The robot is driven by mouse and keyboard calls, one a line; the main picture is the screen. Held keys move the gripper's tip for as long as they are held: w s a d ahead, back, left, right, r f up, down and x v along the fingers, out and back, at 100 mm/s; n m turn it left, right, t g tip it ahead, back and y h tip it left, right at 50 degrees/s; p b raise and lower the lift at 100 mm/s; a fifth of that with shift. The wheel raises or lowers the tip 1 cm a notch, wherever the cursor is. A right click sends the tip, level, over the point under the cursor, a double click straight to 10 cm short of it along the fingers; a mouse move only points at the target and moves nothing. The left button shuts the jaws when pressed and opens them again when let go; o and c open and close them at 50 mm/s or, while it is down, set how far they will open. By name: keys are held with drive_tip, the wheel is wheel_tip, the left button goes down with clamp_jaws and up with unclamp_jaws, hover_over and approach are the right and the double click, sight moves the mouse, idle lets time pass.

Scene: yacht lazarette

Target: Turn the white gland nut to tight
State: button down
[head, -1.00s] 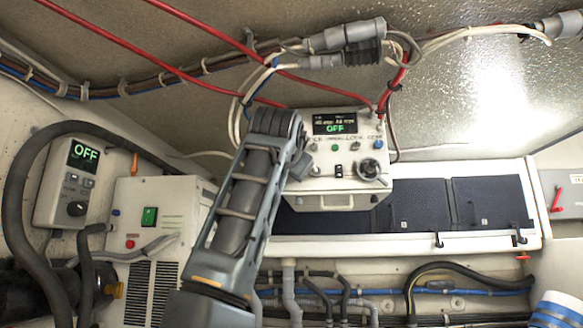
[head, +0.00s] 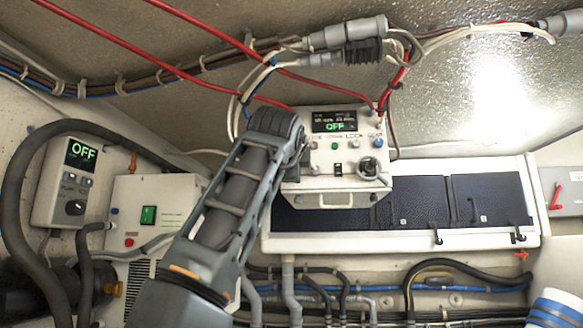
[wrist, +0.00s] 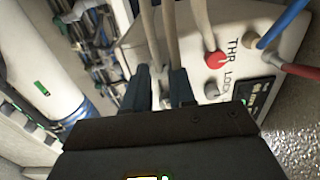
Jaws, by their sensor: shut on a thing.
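My gripper (wrist: 162,78) shows in the wrist view as two dark fingers at the side of a white control box (wrist: 225,30). The fingers are shut on a small pale piece between them, which fits the white gland nut; its shape and markings are mostly hidden. Pale cables (wrist: 172,35) run up beside the fingers. How far the nut is turned cannot be told. In the head view my arm covers the left side of the control box (head: 335,185), and my gripper is hidden behind it.
The box has a red knob (wrist: 215,60), a LOCK knob (wrist: 211,89), and blue and red cables (wrist: 285,22) close to my gripper. Red cables (head: 200,40) and grey connectors (head: 345,35) hang above. Dark panels (head: 490,200) lie right of the box.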

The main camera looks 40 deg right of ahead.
drive_tip(key=shift+f+m+p, duration=0.2)
drive_tip(key=shift+m+p, duration=0.35)
drive_tip(key=shift+m, duration=3.75)
drive_tip(key=c, duration=0.9)
unclamp_jaws()
drive_tip(key=shift+c, duration=0.2)
drive_tip(key=b+v, duration=0.2)
drive_tip(key=v, duration=0.5)
drive_tip(key=shift+s+a, duration=0.25)
drive_tip(key=shift+a, duration=0.1)
